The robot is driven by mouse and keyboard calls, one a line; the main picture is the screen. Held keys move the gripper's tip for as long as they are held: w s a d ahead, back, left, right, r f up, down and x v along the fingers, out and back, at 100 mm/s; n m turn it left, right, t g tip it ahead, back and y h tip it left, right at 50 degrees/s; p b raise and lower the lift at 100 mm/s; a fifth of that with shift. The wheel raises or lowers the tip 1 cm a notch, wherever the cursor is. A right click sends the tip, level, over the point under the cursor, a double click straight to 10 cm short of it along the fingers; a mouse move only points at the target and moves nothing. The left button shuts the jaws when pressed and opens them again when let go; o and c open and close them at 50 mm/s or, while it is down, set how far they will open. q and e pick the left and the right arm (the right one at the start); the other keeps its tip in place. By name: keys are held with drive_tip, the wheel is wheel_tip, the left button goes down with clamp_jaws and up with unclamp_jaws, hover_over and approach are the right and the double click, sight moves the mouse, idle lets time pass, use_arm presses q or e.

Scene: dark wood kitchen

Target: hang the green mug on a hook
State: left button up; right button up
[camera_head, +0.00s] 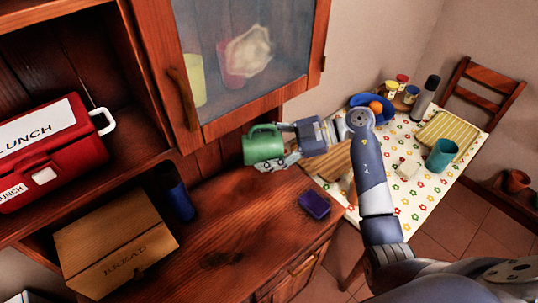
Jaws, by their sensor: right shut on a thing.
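The green mug (257,148) is in the air above the wooden counter, just below the glass-door cabinet. Its handle shows at the top of the mug. My right gripper (283,155) is shut on the mug from its right side, and the fingers partly pass under and behind it. My right arm comes in from the lower right. No hook can be made out in this view. My left gripper does not show.
The cabinet's glass door (246,58) hangs above the mug. A red lunch box (47,150), a bread box (115,240) and a blue cup (176,197) stand at left. A purple sponge-like block (314,205) lies on the counter (235,225). A set table (420,190) is at right.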

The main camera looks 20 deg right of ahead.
drive_tip(key=w+a+f+b, duration=0.1)
drive_tip(key=w+a+b, duration=0.1)
drive_tip(key=w, duration=0.4)
drive_tip(key=shift+a+b, duration=0.25)
drive_tip(key=shift+b, duration=0.6)
idle(0.4)
drive_tip(key=o, duration=1.4)
drive_tip(key=shift+f, duration=0.1)
